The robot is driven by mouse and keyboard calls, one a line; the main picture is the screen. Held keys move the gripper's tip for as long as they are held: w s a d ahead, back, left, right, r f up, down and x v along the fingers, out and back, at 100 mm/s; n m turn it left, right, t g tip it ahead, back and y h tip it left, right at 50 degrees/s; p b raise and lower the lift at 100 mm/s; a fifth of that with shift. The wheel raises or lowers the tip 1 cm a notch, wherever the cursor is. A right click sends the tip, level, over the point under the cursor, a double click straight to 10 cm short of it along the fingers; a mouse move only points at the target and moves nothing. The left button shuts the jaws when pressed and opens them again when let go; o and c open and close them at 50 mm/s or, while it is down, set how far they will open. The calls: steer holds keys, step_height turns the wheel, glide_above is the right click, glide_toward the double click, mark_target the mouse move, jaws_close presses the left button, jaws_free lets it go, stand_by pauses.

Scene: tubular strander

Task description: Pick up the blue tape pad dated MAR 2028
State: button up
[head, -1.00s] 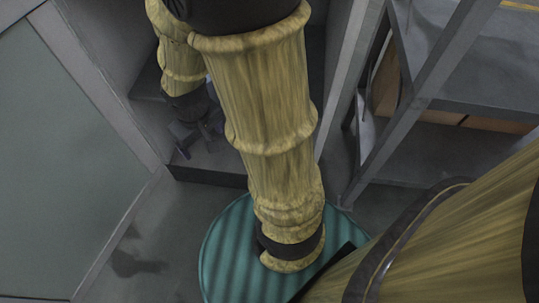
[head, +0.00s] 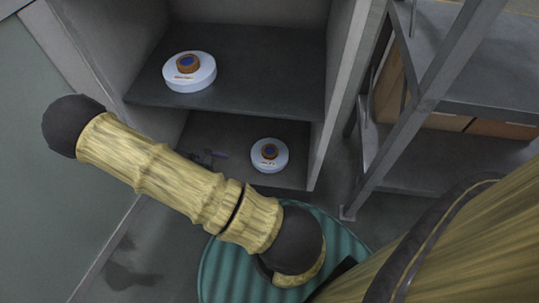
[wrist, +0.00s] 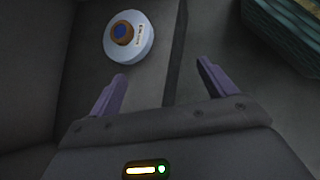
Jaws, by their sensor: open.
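Two round white pads, each with an orange-brown ring and a blue centre, are in view. One pad (head: 190,72) is on the upper shelf and the other (head: 269,155) is on the lower shelf. Each has small print on its face, too small to read, so I cannot tell which is dated MAR 2028. In the wrist view one pad (wrist: 128,37) lies up and left of the fingers, apart from them; it looks like the lower one. My gripper (wrist: 162,70) is open and empty. In the head view it is mostly hidden behind my arm, with a purple finger showing at the lower shelf.
The dark upper shelf (head: 245,62) overhangs the lower compartment. Pale side walls (head: 338,90) close the cabinet in. A grey metal rack (head: 425,100) with brown boxes stands at the right. The floor in front is mostly clear.

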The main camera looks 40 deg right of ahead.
steer(key=w+d+f+n+t+h, duration=0.2)
steer(key=d+f+n+h, duration=0.1)
steer(key=f+n+h, duration=0.2)
steer(key=shift+w+d+f+n, duration=0.15)
steer(key=shift+w+d+n, duration=0.05)
steer(key=shift+d+n, duration=0.2)
steer(key=b, duration=0.7)
glide_toward(267, 154)
steer(key=x, duration=0.4)
steer(key=shift+d+f, duration=0.25)
steer(key=shift+d, duration=0.1)
steer(key=shift+d+r, duration=0.1)
steer(key=shift+d, duration=0.1)
